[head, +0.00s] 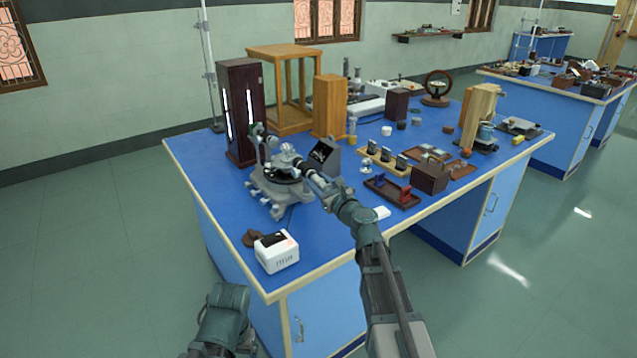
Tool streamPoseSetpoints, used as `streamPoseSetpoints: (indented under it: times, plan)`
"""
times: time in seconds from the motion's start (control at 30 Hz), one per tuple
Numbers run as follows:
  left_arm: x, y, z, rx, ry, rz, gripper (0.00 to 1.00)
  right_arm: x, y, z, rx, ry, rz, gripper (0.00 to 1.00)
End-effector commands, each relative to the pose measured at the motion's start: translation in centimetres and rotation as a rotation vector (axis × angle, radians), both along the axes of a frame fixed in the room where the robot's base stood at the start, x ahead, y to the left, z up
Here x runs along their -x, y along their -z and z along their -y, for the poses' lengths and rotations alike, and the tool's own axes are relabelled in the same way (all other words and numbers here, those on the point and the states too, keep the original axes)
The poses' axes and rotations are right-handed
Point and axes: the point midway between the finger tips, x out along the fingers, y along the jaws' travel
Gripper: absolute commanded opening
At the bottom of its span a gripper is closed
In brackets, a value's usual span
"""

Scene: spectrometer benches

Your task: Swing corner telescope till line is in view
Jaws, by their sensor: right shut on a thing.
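The grey spectrometer (272,192) stands near the left corner of the blue bench, with a round table and a prism-like clear piece (287,149) on top. Its telescope (312,177) points out to the right, towards my right arm. My right gripper (326,187) is shut on the telescope's outer end; the fingers are small and partly hidden by the wrist. A tube (258,133) on the far side faces a dark lamp housing (241,110) with bright slits. A small dark screen (323,155) stands behind the telescope; its picture is too small to read. Only part of my left arm shows, without its gripper.
A white box (277,252) and a brown item (252,238) lie at the near left corner. A dark red tray (391,193) and a brown box (430,177) stand to the right of my right arm. A wooden frame (285,90) stands behind. Bare bench lies left of the spectrometer.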

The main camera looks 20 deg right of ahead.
Motion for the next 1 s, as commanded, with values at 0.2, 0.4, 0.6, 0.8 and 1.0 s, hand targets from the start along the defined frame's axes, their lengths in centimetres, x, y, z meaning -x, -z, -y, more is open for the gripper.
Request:
streamPoseSetpoints:
  times: [0.2, 0.4, 0.6, 0.8, 1.0]
  plan:
    - [0.0, 0.0, 0.0, 0.0, 0.0, 0.0, 0.88, 0.0, 0.0, 0.0, 0.0, 0.0, 0.0, 0.0]
    - [0.0, 0.0, 0.0, 0.0, 0.0, 0.0, 0.88, 0.2, 0.0, -0.4, 0.001, 0.012, 0.0, 0.0]
    - [0.0, 0.0, 0.0, 0.0, 0.0, 0.0, 0.88, 0.7, 0.0, -2.6, 0.001, 0.093, 0.001, 0.0]
    - [0.0, 0.0, 0.0, 0.0, 0.0, 0.0, 0.88, 0.8, 0.0, -5.9, 0.001, 0.233, 0.001, 0.0]
    - [0.0, 0.0, 0.0, 0.0, 0.0, 0.0, 0.88, 0.4, 0.0, -9.0, 0.001, 0.37, 0.001, 0.0]
